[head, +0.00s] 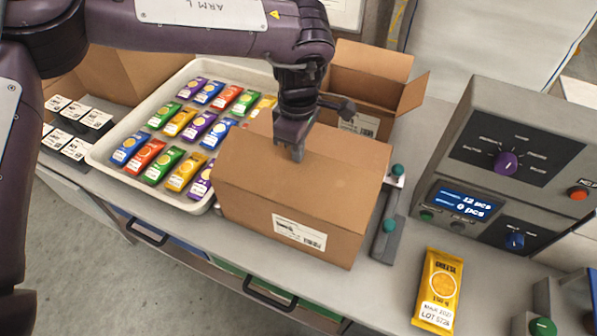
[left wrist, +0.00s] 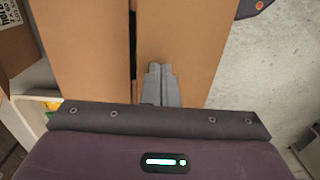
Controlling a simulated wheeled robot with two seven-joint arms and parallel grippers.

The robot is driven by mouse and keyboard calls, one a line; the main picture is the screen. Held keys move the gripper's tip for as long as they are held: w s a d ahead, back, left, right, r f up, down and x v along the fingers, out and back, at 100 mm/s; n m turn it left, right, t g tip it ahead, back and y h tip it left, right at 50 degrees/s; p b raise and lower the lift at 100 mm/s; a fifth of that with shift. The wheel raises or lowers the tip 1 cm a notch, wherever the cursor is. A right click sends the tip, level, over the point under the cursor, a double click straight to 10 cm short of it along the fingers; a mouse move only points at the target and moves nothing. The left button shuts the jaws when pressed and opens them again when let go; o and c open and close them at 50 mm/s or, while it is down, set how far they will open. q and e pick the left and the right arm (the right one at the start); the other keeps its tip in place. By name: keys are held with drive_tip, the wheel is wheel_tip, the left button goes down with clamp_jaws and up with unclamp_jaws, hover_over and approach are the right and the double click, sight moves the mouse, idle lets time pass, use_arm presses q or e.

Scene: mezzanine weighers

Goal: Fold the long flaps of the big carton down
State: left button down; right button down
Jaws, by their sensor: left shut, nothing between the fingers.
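The big carton (head: 255,215) stands on the bench in the middle of the head view, with a white label on its near side. Its near long flap (head: 335,185) looks folded down across the top. In the left wrist view, the near flap (left wrist: 195,45) and the far flap (left wrist: 85,55) lie side by side with a narrow dark gap between them. My left gripper (head: 298,155) is shut and empty, pointing down at the carton top. Its fingertips (left wrist: 159,68) are over the near flap beside the gap; contact is hard to tell. My right gripper is not in view.
A white tray (head: 105,163) of coloured packets stands left of the carton. A smaller open carton (head: 405,97) is behind it.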

use_arm(q)
drive_tip(key=shift+w+f, duration=0.15)
drive_tip(key=shift+f, duration=0.35)
drive_tip(key=shift+w+d+f+b, duration=0.15)
drive_tip(key=shift+w+f+b, duration=0.15)
drive_tip(key=shift+f, duration=0.2)
drive_tip(key=shift+w+d+f+b, duration=0.1)
drive_tip(key=shift+w+f+b, duration=0.15)
drive_tip(key=shift+f, duration=0.4)
wheel_tip(320, 180, up, 8)
drive_tip(key=p, duration=0.7)
drive_tip(key=shift+r, duration=0.2)
drive_tip(key=shift+f, duration=0.1)
